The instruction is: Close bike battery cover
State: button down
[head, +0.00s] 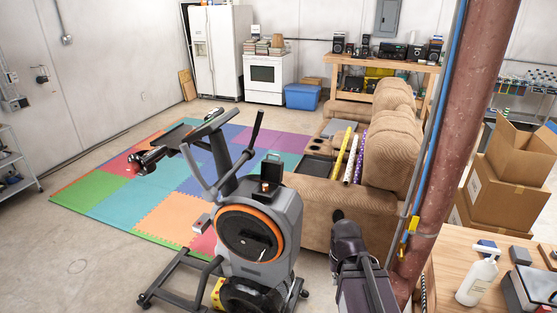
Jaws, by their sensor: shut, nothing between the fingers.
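The exercise bike (285,215) stands at the centre, a grey body with an orange-ringed round side. A small black battery cover (271,168) stands raised on top of the bike's body, open. A dark recess with a small reddish spot shows below it. My gripper (338,215) is the dark end of the arm at the lower centre right. It is shut and empty, to the right of the bike and apart from the cover. Its fingers are small and dark here, so their detail is hard to make out.
A brown recliner sofa (315,210) stands close behind the bike, with colored rolls (355,155) on it. A rusty red post (455,140) and a wooden table (445,255) with a white pump bottle (477,277) are at right. Colored floor mats (110,190) lie at left.

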aim_at(272, 172)
jog(key=z, duration=0.3)
jog(key=i, duration=1)
jog(key=u, duration=0.3)
